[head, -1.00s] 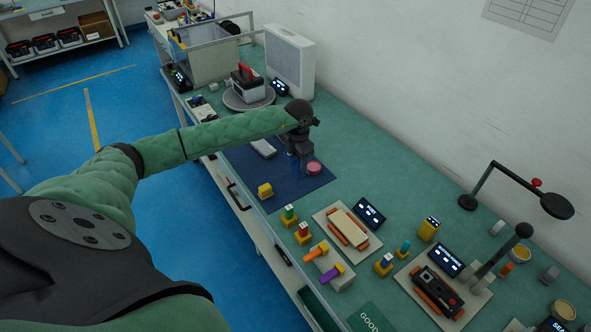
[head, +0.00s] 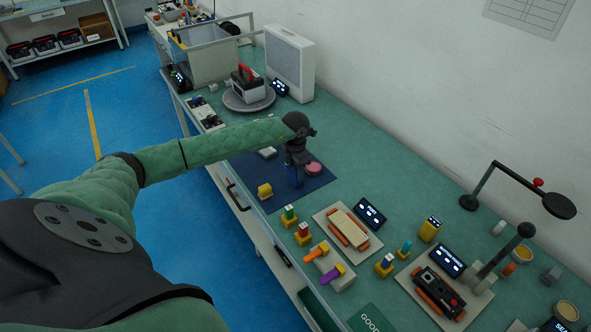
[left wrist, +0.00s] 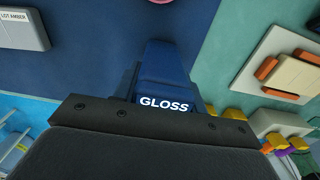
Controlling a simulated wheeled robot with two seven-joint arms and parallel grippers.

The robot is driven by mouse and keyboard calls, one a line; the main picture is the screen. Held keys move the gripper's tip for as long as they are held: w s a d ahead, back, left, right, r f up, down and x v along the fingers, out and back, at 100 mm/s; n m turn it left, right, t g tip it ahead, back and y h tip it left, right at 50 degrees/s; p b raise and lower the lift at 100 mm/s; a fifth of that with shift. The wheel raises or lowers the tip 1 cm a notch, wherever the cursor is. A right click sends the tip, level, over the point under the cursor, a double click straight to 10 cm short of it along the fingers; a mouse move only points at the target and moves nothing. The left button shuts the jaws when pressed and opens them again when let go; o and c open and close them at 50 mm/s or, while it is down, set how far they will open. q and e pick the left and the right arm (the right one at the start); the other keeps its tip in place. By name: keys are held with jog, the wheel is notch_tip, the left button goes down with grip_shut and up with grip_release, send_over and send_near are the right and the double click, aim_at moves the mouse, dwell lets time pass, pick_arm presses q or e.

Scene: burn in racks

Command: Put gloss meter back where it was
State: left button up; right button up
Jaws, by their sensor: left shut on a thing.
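The gloss meter (left wrist: 166,75) is a dark blue block with a white GLOSS label, and it fills the middle of the left wrist view between the fingers. My left gripper (left wrist: 168,95) is shut on it. In the head view the gripper (head: 297,160) points down over the dark blue mat (head: 318,183), with the blue meter (head: 297,176) below it. The meter's lower end is at or just over the mat; I cannot tell whether it touches. My right gripper is not in view.
On the mat are a pink round piece (head: 314,168), a yellow block (head: 265,191) and a grey block (head: 267,152), partly hidden by my arm. A fixture plate (head: 347,229) with orange clamps stands to the right. Bare mat lies in front of the meter.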

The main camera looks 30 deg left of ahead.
pick_arm(q)
jog(key=o, duration=1.1)
jog(key=shift+o, duration=0.3)
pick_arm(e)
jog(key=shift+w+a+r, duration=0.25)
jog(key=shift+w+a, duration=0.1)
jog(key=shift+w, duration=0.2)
pick_arm(q)
jog(key=shift+r, duration=0.2)
notch_tip(320, 180, up, 11)
jog(key=p, duration=0.2)
jog(key=shift+f+p, duration=0.1)
jog(key=shift+p, duration=0.25)
jog(key=shift+r, duration=0.5)
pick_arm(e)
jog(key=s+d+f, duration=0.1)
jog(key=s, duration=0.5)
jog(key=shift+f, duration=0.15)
